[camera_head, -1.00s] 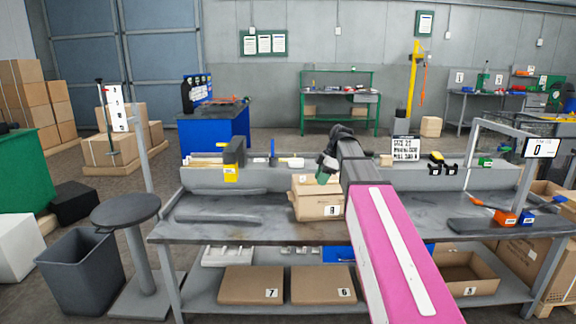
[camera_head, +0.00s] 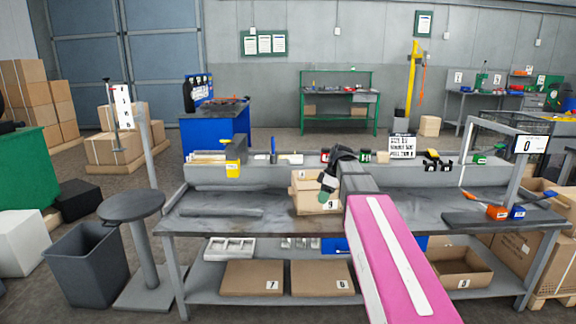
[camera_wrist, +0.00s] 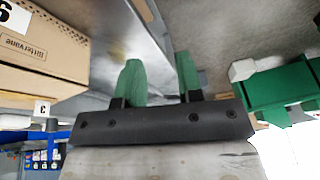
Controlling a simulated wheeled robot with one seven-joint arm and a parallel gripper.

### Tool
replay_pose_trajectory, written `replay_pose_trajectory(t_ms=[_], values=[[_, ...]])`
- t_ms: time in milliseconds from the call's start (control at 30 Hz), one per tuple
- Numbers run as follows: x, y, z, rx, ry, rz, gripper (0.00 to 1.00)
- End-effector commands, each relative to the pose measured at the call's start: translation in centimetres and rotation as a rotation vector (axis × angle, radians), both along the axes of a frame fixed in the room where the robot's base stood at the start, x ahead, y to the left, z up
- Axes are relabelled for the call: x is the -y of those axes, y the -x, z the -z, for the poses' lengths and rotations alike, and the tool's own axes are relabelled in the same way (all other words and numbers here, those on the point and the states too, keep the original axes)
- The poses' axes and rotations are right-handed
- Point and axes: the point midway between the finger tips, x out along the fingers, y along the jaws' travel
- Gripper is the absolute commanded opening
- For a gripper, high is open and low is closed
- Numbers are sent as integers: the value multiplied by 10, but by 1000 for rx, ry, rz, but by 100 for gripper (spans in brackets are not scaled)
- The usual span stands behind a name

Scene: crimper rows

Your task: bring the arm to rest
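My gripper (camera_head: 326,190) is over the grey workbench (camera_head: 250,222), in front of an open cardboard box (camera_head: 303,205). In the wrist view my gripper (camera_wrist: 160,76) shows two green fingers standing apart with nothing between them. The box (camera_wrist: 40,55) fills the upper left of that view, to the left of the fingers, with a gap between. My pink arm reaches over the bench's front edge and hides part of the bench and its lower shelf.
Orange and blue holders (camera_head: 497,212) sit at the bench's right end. A label stand (camera_head: 402,147) and tools line the back ledge. Flat boxes (camera_head: 252,278) lie on the lower shelf. A stool (camera_head: 132,207) and grey bin (camera_head: 88,265) stand at left. The bench's left half is mostly clear.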

Motion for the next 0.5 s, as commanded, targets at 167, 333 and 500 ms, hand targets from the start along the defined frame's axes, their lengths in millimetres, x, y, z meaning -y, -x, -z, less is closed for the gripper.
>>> replay_pose_trajectory(t_ms=[167,333,500], values=[[6,22,43,-54,44,175,34],[16,54,100,-117,110,432,34],[27,91,155,-166,178,717,34]])
